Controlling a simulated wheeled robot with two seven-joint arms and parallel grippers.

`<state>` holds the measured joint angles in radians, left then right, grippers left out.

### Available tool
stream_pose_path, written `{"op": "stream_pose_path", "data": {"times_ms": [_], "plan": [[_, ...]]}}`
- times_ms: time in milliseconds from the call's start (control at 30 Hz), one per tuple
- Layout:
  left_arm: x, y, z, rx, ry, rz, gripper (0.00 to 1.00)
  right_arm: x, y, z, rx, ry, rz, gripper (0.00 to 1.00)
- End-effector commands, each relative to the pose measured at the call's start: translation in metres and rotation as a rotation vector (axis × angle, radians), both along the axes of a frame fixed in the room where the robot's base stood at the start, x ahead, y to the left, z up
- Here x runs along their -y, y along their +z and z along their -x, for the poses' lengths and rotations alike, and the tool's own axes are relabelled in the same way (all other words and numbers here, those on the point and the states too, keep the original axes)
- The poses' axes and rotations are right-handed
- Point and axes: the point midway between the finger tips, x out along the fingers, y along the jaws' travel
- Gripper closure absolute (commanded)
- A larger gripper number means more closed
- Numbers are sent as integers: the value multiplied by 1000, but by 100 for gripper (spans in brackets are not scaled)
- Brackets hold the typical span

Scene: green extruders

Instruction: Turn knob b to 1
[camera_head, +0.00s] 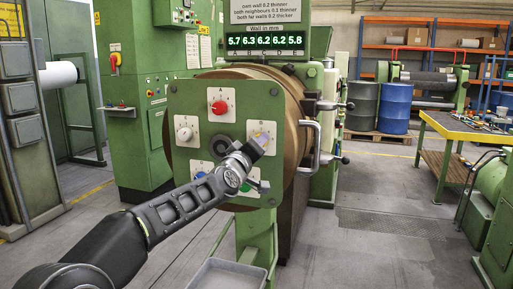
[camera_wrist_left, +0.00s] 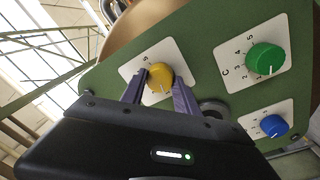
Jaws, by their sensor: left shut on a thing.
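The green square panel (camera_head: 190,100) carries several coloured knobs on white plates. My left gripper (camera_head: 257,147) is at the yellow knob (camera_head: 263,136) on the panel's right side. In the left wrist view, the gripper's fingers (camera_wrist_left: 160,84) are shut on the sides of the yellow knob (camera_wrist_left: 160,73), and its white pointer mark faces toward the gripper. The plate's letter is not readable. The green knob (camera_wrist_left: 266,59), on a plate lettered C, and the blue knob (camera_wrist_left: 274,126) are beside it. The red knob (camera_head: 219,107) is at the top under A. My right gripper is out of view.
A display (camera_head: 265,42) reads 5.7, 6.3, 6.2, 6.2, 5.8 over A to E. A white knob (camera_head: 184,134) is at the panel's left. A metal handle (camera_head: 312,147) stands at the right of the panel. A grey tray (camera_head: 228,275) is below.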

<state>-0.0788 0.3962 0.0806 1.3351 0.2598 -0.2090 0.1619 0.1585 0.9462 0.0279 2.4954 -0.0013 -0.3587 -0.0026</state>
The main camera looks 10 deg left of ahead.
Motion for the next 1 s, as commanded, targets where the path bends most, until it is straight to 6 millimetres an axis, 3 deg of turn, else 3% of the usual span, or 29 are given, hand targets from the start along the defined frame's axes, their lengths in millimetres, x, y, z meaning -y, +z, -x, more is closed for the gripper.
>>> {"op": "stream_pose_path", "data": {"times_ms": [500,533,767,1000], "plan": [[0,0,0,-2,0,28,100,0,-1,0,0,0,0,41],[0,0,0,-2,0,28,61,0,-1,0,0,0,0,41],[0,0,0,-1,0,26,42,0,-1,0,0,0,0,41],[0,0,0,-1,0,25,42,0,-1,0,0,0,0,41]]}}
